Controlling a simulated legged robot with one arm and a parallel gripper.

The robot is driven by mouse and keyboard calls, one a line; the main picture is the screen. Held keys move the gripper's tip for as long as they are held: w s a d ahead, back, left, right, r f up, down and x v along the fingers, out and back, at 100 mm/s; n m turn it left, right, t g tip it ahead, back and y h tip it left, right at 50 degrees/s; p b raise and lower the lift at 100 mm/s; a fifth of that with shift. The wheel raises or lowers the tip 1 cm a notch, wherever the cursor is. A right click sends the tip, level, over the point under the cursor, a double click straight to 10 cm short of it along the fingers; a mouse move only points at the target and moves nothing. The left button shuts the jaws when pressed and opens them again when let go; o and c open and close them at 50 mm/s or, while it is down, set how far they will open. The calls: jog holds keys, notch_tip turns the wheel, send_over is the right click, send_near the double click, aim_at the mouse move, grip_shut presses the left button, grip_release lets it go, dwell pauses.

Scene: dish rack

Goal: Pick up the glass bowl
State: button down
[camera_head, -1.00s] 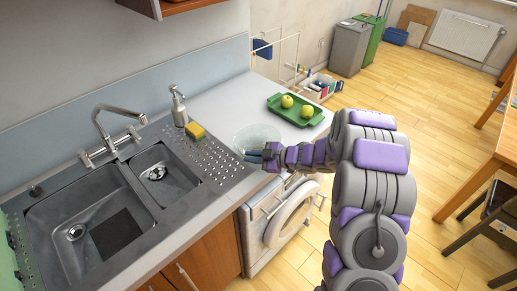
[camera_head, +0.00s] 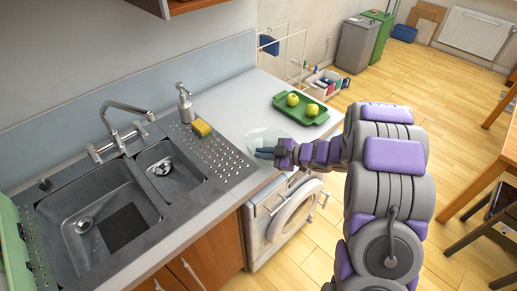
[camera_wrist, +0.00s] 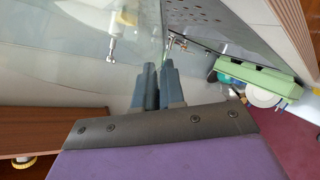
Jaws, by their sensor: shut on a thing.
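The clear glass bowl (camera_head: 262,138) is at the front of the white counter, right of the sink's drainboard, in the head view. It is faint, and I cannot tell whether it touches the counter. My gripper (camera_head: 264,152) is at its near side, shut on it at the rim or wall. In the wrist view the two dark fingers (camera_wrist: 151,82) are close together. The transparent bowl (camera_wrist: 75,65) is hard to make out there, spreading over the upper left. The exact contact is unclear.
A green tray (camera_head: 288,108) with two yellow-green apples stands behind the bowl. A soap dispenser (camera_head: 185,105) and a yellow sponge (camera_head: 201,128) are to the left by the sink (camera_head: 90,195). A washing machine (camera_head: 285,222) is below the counter edge.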

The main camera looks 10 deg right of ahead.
jog(key=s+d+r+p, duration=0.1)
jog(key=s+d, duration=0.2)
jog(key=s, duration=0.3)
jog(key=s+d+p, duration=0.1)
jog(key=s+d, duration=0.2)
jog(key=s, duration=0.2)
jog(key=w+a+r+m+t+h, duration=0.1)
jog(key=w+r+m+t+h, duration=0.25)
jog(key=w+r, duration=0.45)
jog(key=w+a+r+m+t+h, duration=0.1)
jog(key=w+r+m+t+h, duration=0.3)
jog(key=r, duration=0.6)
jog(key=w+f+m+h, duration=0.4)
jog(key=f, duration=0.8)
jog(key=shift+d+f+h, duration=0.25)
jog(key=shift+f+h, duration=0.1)
jog(key=shift+f, duration=0.05)
